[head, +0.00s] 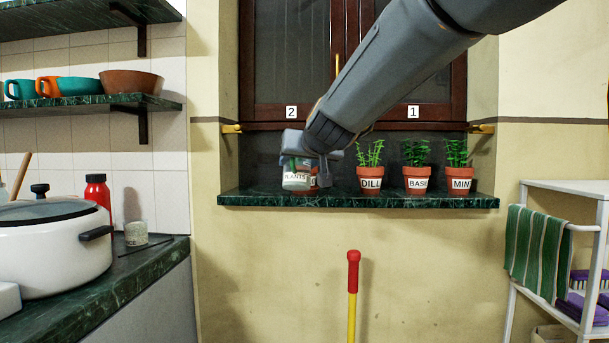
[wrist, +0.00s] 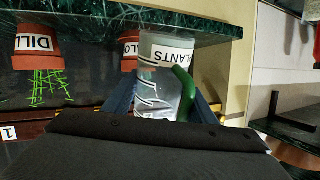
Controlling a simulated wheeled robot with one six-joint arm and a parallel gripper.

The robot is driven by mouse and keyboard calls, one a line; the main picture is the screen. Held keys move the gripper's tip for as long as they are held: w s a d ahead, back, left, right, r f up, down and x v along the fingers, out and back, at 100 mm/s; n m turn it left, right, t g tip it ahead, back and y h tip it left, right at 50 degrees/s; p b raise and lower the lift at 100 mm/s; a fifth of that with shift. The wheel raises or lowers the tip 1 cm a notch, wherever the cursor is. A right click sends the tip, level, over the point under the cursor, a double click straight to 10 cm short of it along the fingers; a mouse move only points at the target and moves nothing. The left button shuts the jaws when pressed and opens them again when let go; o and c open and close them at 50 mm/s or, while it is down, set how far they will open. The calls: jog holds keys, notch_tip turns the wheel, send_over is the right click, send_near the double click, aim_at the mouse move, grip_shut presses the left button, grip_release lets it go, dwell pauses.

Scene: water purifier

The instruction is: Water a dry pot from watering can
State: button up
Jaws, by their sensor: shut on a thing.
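The watering can is a clear container with a white "PLANTS" label (head: 296,178) and a green handle. My gripper (head: 306,166) is shut on it at the left part of the window sill. In the wrist view, the can (wrist: 160,80) sits between my two fingers (wrist: 165,100) and looks about upright. A terracotta pot (wrist: 129,52), its label partly hidden, stands close behind the can. Pots labelled DILL (head: 370,178), BASIL (head: 416,180) and MINT (head: 460,180) stand to the right with green plants. I cannot tell which soil is dry.
The green marble sill (head: 400,201) carries the pots below a dark wooden window. A counter (head: 120,285) with a white pot (head: 45,250) and red bottle (head: 98,192) is at left. A red-and-yellow handle (head: 352,290) stands in front. A white rack (head: 570,228) is at right.

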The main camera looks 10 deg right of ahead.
jog(key=shift+s+a+f+n+t+b, duration=0.15)
jog(key=shift+s+f+t+b, duration=0.3)
jog(key=shift+b, duration=2.05)
jog(key=shift+s+a+n+t+b, duration=0.15)
jog(key=shift+t+b, duration=0.45)
jog(key=shift+b, duration=1.9)
jog(key=shift+s+a+f+n+t+b, duration=0.1)
jog(key=shift+s+f+n+t+b, duration=0.3)
jog(key=shift+b, duration=2.1)
jog(key=shift+r+t+b, duration=0.2)
jog(key=shift+t+b, duration=0.15)
jog(key=shift+b, duration=0.55)
notch_tip(320, 180, up, 6)
jog(key=p, duration=0.6)
jog(key=shift+r, duration=0.15)
